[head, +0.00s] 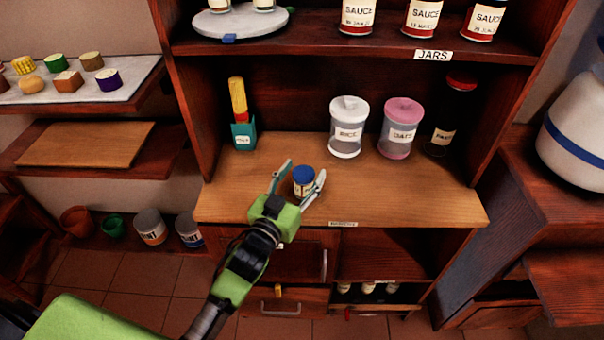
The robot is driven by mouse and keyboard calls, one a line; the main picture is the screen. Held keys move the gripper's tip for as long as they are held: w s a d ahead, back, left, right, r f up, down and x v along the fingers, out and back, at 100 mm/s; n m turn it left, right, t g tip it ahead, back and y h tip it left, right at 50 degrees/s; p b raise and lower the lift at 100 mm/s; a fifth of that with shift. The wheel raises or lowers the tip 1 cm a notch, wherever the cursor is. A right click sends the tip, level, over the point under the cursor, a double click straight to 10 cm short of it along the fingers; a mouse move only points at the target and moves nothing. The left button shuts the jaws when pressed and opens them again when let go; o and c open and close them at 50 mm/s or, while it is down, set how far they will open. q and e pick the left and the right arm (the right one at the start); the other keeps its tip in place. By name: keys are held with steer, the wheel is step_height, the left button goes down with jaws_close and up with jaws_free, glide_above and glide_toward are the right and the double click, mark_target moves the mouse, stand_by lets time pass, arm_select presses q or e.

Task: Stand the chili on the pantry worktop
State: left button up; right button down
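A small jar with a blue lid (304,174) and a pale label stands upright on the pantry worktop (400,200), near its front left part. Its label is too small to read, so I cannot confirm that it is the chili. My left gripper (303,176) reaches in from the front left. Its fingers are spread on either side of the jar, with small gaps showing between fingertips and jar. The jar's lower part is partly hidden by the gripper. My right gripper is not in view.
At the back of the worktop stand a teal holder (243,135), a rice jar (347,127), an oats jar (401,128) and a dark bottle (448,117). Sauce jars (422,17) stand on the shelf above. The worktop's right front is clear.

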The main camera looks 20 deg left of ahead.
arm_select(q)
steer(key=shift+r, duration=0.3)
steer(key=s+a+b, duration=0.1)
steer(key=s, duration=1.1)
steer(key=shift+a+f, duration=0.15)
steer(key=shift+a, duration=0.1)
